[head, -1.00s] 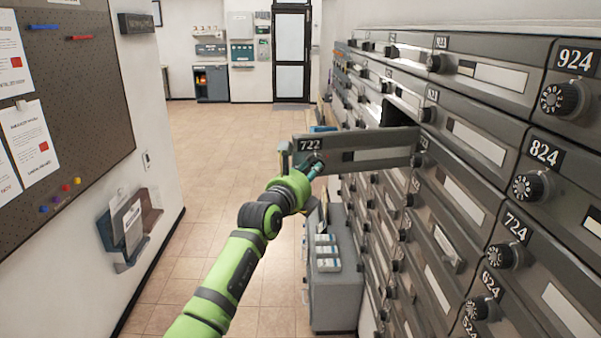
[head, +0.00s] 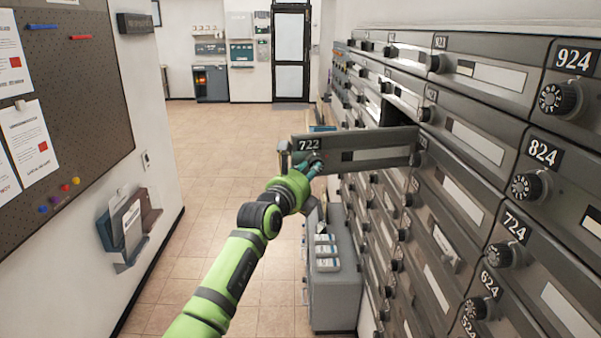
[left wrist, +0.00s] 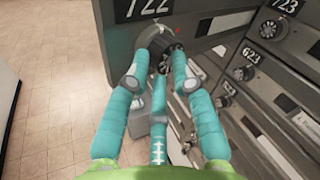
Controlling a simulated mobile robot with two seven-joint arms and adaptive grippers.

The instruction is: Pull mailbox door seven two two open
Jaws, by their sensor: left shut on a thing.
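The mailbox door 722 (head: 378,149) stands swung out from the wall of mailboxes in the head view, hinged at its right side. Its dark opening (head: 396,112) shows behind it. My left gripper (head: 312,165) is at the door's free left end, just under the number 722. In the left wrist view its teal fingers (left wrist: 163,62) are closed around the round dial knob (left wrist: 168,57) of door 722 (left wrist: 205,15). The fingers hide part of the knob. My right gripper is not in view.
The mailbox wall (head: 470,190) fills the right side, with other doors shut. A grey cabinet (head: 335,285) with small boxes stands below the open door. A pegboard (head: 75,90) and a brochure holder (head: 130,225) are on the left wall. The tiled floor (head: 215,150) between is clear.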

